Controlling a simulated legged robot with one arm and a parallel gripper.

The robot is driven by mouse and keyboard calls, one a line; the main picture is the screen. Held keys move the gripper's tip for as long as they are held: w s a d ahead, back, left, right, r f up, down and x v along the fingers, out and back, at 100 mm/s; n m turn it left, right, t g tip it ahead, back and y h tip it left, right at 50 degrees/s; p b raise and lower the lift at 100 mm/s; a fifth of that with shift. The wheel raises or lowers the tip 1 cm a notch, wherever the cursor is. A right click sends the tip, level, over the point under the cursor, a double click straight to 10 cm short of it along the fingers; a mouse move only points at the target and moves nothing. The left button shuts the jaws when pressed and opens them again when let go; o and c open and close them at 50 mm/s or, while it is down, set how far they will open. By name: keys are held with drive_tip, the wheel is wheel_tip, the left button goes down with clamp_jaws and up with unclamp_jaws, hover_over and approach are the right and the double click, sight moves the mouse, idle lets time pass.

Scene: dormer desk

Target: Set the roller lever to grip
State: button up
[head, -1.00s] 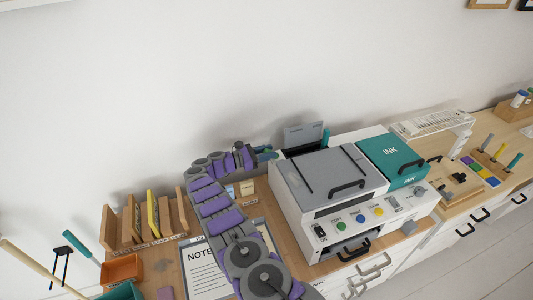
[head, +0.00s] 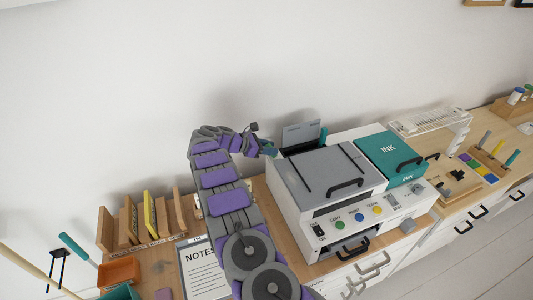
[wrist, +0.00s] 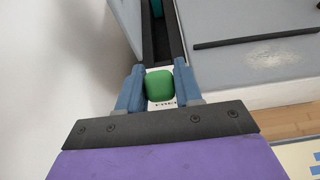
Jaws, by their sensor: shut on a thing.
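The roller lever shows in the wrist view as a rounded green knob (wrist: 159,84) at the left side of the grey and white printing machine (head: 310,215). A white label below the knob is partly covered and seems to read "FREE". My gripper (wrist: 160,80) has its two blue fingers on either side of the green knob and is shut on it. In the head view my gripper (head: 268,149) is at the machine's back left corner, and the knob is hardly visible there. The lever's shaft and any grip mark are hidden.
A raised grey panel (head: 301,133) and a teal upright piece (head: 323,136) stand at the machine's back. A teal ink box (head: 388,150) sits on its right. A notes clipboard (head: 200,265) and wooden dividers (head: 130,220) lie to the left. The white wall is close behind.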

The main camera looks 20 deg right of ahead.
drive_tip(key=y, duration=0.1)
drive_tip(key=d+r+y+b, duration=0.1)
drive_tip(key=y, duration=0.1)
drive_tip(key=shift+w+d+y, duration=0.15)
drive_tip(key=shift+d+y, duration=0.15)
drive_tip(key=shift+d+r+y+p, duration=0.1)
drive_tip(key=shift+d+y+p, duration=0.4)
drive_tip(key=shift+y, duration=0.9)
drive_tip(key=shift+d, duration=0.2)
drive_tip(key=o, duration=0.9)
drive_tip(key=shift+d+f, duration=0.15)
drive_tip(key=shift+f, duration=0.1)
drive_tip(key=shift+o, duration=0.3)
drive_tip(key=shift+d, duration=0.1)
drive_tip(key=p+v, duration=0.4)
drive_tip(key=v, duration=1.3)
drive_tip(key=shift+r, duration=0.3)
drive_tip(key=shift+w+d, duration=0.1)
drive_tip(key=shift+d, duration=0.05)
